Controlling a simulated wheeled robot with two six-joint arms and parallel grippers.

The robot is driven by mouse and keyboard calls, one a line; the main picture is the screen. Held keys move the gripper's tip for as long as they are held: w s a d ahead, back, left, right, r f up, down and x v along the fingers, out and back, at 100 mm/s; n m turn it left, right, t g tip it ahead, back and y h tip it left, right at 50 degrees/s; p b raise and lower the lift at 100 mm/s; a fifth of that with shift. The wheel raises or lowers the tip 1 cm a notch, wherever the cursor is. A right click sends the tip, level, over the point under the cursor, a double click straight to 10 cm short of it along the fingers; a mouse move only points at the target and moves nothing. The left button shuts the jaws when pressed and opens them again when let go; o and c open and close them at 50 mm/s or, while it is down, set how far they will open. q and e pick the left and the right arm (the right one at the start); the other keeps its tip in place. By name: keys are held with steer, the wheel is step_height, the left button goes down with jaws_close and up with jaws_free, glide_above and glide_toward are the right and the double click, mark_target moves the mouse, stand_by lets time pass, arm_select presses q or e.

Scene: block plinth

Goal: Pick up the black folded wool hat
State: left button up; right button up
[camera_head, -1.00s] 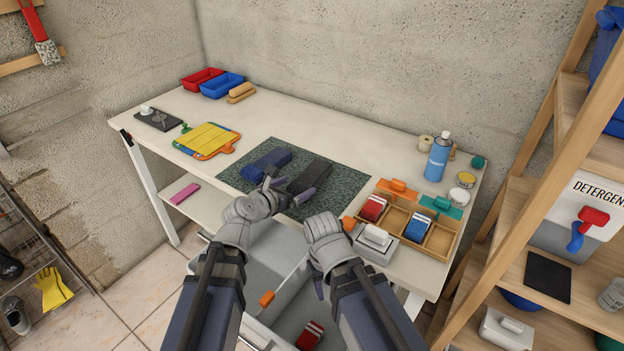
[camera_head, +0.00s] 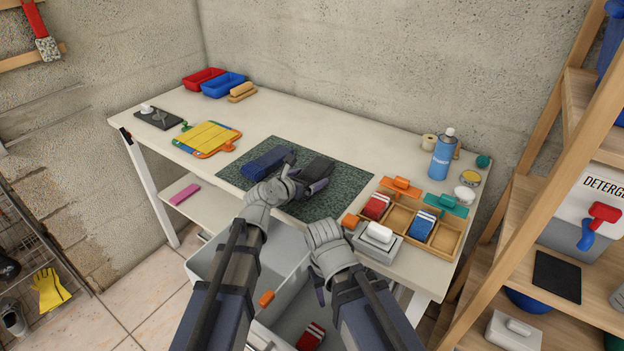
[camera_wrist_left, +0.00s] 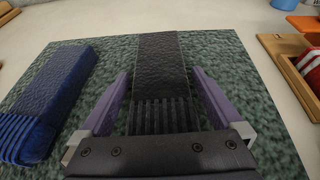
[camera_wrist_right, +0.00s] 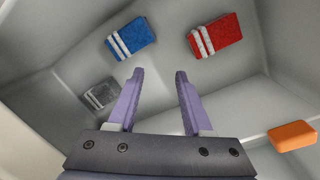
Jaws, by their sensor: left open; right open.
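The black folded wool hat (camera_head: 319,166) lies flat on the dark green speckled mat (camera_head: 346,186) on the workbench. In the left wrist view the hat (camera_wrist_left: 160,62) has its ribbed cuff toward me. My left gripper (camera_head: 306,176) is open over the cuff end, with one purple finger on each side of the hat; a strip of mat shows between each finger and the hat. In the left wrist view the gripper (camera_wrist_left: 160,74) is empty. My right gripper (camera_wrist_right: 160,73) is open and empty above the grey drawer, away from the hat.
A blue folded hat (camera_head: 266,162) lies on the mat just left of the black one. A wooden divided tray (camera_head: 447,239) with red and blue packs stands right of the mat. The open grey drawer (camera_head: 211,262) is below the bench edge. The bench behind the mat is clear.

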arm_select(q)
steer(key=shift+c, duration=0.2)
steer(key=c, duration=1.2)
steer(key=shift+r, duration=0.2)
